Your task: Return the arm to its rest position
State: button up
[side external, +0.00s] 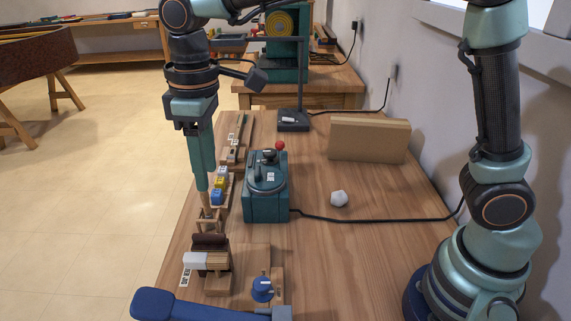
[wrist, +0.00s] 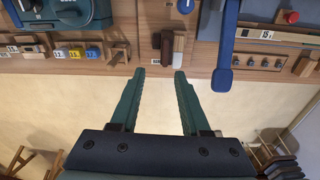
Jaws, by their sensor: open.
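My gripper (side external: 202,182) hangs pointing down along the table's left edge in the side view, where one finger mostly hides the other. In the wrist view its two green fingers (wrist: 160,74) are spread apart with nothing between them, over the pale floor just off the table's edge. A white-and-brown block set (side external: 207,260) sits on the edge nearer the camera. It also shows beyond the fingertips in the wrist view (wrist: 178,44). Small labelled blue and yellow blocks (side external: 219,187) stand in a row beside the gripper; whether it touches anything there cannot be told.
A teal machine with a red knob (side external: 266,200) stands right of the gripper. A blue padded lever (side external: 190,305) juts past the table's near edge. A cardboard-coloured block (side external: 368,140) and a white polyhedron (side external: 339,198) lie farther right. A black cable (side external: 380,219) crosses the wooden table (side external: 380,265).

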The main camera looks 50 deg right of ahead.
jog(key=s+d+m+t, duration=0.2)
jog(key=s+d+m, duration=0.2)
jog(key=d, duration=0.7)
jog(key=s+d+m+t, duration=0.3)
jog(key=s+d+m, duration=0.1)
jog(key=d, duration=0.7)
jog(key=shift+s+d+r, duration=0.15)
jog(key=shift+s+r, duration=0.25)
jog(key=shift+s, duration=0.3)
